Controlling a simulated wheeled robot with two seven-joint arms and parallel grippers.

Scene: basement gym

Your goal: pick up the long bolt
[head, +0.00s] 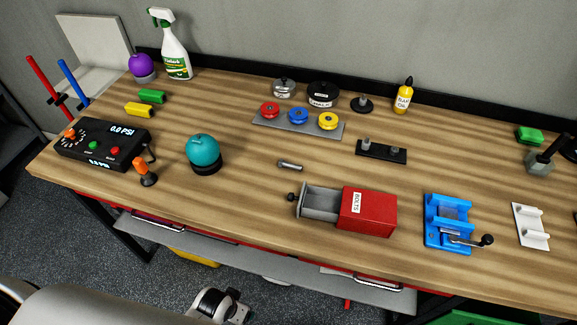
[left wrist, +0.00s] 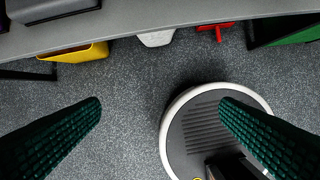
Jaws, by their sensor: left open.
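A grey metal bolt (head: 289,165) lies on its side on the wooden workbench (head: 245,195), just behind the open drawer of a red box labelled BOLTS (head: 375,213). The bolt is not in the left wrist view. My right gripper is in neither view.
A teal knob (head: 203,150) stands left of the bolt, and a tray of coloured discs (head: 262,127) is behind it. A blue vise (head: 447,210) stands at right. The bench front edge and a lower shelf (head: 265,262) overhang the floor. Bare wood surrounds the bolt.

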